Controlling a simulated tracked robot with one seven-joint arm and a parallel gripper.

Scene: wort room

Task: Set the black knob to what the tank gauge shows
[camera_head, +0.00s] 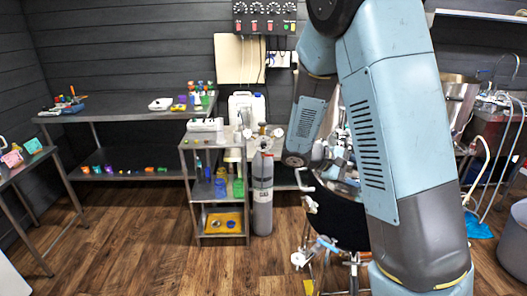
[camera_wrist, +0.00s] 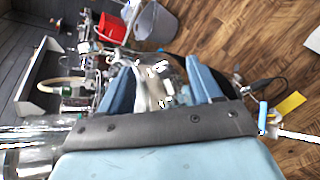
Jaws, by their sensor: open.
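My gripper (camera_wrist: 160,82) shows in the wrist view, with its two blue fingers spread apart and nothing clearly held. Between and beyond the fingers is a cluster of metal and white fittings (camera_wrist: 158,88), too blurred to name. In the head view, a black control panel (camera_head: 265,17) on the back wall carries a row of round dials and coloured switches. I cannot single out the black knob there. A shiny metal vessel (camera_head: 457,103) stands partly behind my arm at the right. No tank gauge can be read in either view.
A grey gas cylinder (camera_head: 262,192) stands beside a small metal shelf rack (camera_head: 221,208). A steel table (camera_head: 128,105) lines the back wall. Hoses hang at the right. Wood floor is open at the front left. The wrist view shows a red bucket (camera_wrist: 112,27) and a grey bucket (camera_wrist: 156,24).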

